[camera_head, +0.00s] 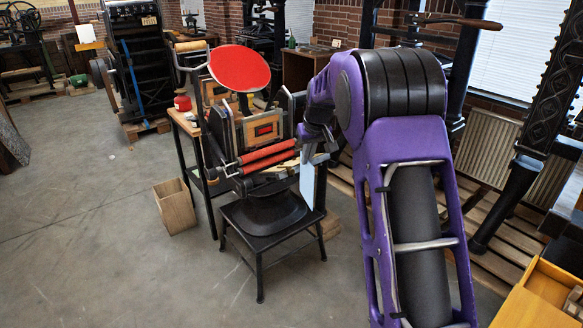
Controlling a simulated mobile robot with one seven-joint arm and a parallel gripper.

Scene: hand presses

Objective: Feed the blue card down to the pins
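A pale blue card (307,186) hangs roughly upright at the right side of the small hand press (232,135). My gripper (312,158) is at the card's upper edge and looks shut on it; the fingertips are small and partly shaded. The press has a round red ink disc (239,68) on top, two red rollers (268,157) in front and a framed wooden piece (262,130) behind them. The pins cannot be made out; the card's distance from the press bed is hard to judge.
The press stands on a black stand (268,218). A side table with a red tin (182,103) is at its left, and a wooden bin (175,206) is on the floor. Wooden pallets (500,240) lie at right. The floor at front left is clear.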

